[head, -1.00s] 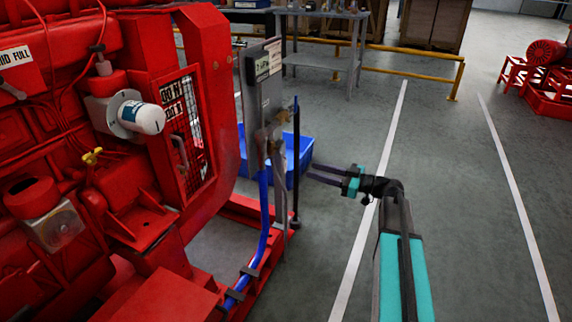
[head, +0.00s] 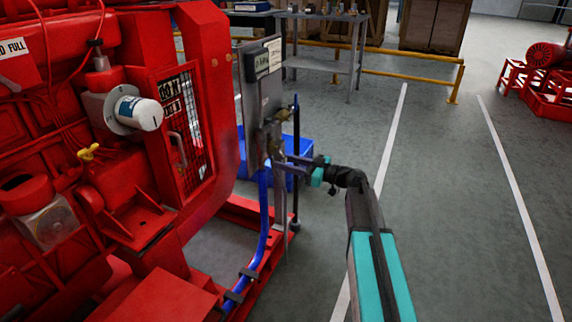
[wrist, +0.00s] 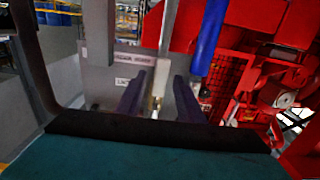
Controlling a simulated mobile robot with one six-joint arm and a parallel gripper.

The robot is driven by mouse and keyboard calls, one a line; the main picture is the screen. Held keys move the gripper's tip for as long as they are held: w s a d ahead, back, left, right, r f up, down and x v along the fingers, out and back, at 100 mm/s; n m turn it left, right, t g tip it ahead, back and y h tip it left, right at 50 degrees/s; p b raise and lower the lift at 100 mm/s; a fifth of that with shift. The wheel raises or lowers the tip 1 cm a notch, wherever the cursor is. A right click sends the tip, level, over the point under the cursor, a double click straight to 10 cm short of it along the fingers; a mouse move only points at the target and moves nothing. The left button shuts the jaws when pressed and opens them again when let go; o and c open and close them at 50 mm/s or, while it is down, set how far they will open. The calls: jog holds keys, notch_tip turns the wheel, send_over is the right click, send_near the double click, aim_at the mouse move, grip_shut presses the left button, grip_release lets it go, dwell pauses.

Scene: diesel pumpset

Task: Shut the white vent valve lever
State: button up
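The grey panel (head: 262,100) with labels stands upright beside the red engine. Small brass-coloured valve fittings (head: 283,116) sit at its lower right edge. My gripper (head: 283,167) is at the panel's lower part, close to these fittings. In the wrist view the two dark fingers of my gripper (wrist: 160,88) are apart. A pale, yellowish-white piece (wrist: 157,92) shows between them, in front of the panel. It may be the white vent valve lever, but it is too small and blurred to tell its position. I cannot tell whether the fingers touch it.
A blue hose (head: 264,215) runs down from the panel to the red base frame (head: 255,212). A dark upright rod (head: 296,150) stands just right of the panel.

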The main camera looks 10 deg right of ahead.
jog(key=shift+w+a, duration=0.1)
jog(key=shift+a, duration=0.05)
grip_shut()
dwell(0.4)
